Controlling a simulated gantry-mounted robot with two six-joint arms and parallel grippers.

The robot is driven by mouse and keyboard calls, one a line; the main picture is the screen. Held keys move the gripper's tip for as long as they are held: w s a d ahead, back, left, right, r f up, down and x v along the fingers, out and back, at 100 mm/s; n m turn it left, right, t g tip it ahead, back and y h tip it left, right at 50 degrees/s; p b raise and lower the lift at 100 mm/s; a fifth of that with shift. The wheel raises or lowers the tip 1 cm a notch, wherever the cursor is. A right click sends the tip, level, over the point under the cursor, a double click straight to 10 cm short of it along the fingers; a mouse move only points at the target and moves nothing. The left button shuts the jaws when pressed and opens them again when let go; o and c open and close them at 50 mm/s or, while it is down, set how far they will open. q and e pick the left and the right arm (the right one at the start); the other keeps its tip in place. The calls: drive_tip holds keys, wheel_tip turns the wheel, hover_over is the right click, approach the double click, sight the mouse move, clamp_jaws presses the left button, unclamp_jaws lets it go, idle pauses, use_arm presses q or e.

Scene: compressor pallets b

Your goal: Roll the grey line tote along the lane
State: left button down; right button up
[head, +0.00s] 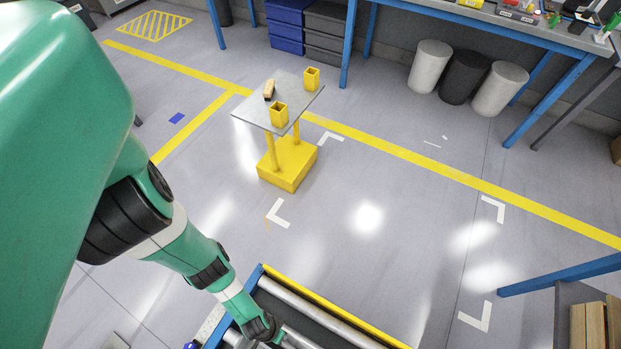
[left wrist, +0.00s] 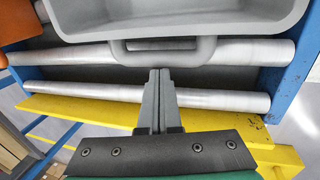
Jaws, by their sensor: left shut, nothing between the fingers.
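The grey line tote (left wrist: 190,18) shows at the top of the left wrist view, resting over the lane's metal rollers (left wrist: 100,90). Its near side has a loop handle (left wrist: 207,50). My left gripper (left wrist: 159,72) is shut and empty, its fingertips just at the handle's lower edge. I cannot tell whether they touch it. In the head view my left gripper (head: 274,341) is at the bottom edge, over the roller lane (head: 325,315) with its blue and yellow frame. The tote is out of the head view. My right gripper is not in view.
An orange thing (left wrist: 22,47) sits at the lane's left in the wrist view. A yellow cart (head: 287,165) with a grey top stands on the floor beyond the lane. Several bins and a blue-legged bench (head: 548,43) are at the back. The floor between is clear.

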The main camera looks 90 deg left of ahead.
use_arm(q)
drive_tip(key=s+d+b, duration=0.3)
drive_tip(key=s+d, duration=0.2)
drive_tip(key=d, duration=0.3)
drive_tip(key=s+d+b, duration=0.3)
drive_tip(key=s+d, duration=0.3)
drive_tip(key=d, duration=0.3)
drive_tip(key=shift+s+d, duration=0.25)
idle(2.4)
drive_tip(key=shift+w+a, duration=0.1)
wheel_tip(320, 180, up, 13)
drive_tip(key=w+a+p, duration=0.1)
drive_tip(key=a+p, duration=0.1)
drive_tip(key=p, duration=1.1)
drive_tip(key=shift+w+a, duration=0.15)
drive_tip(key=shift+w, duration=0.1)
idle(0.5)
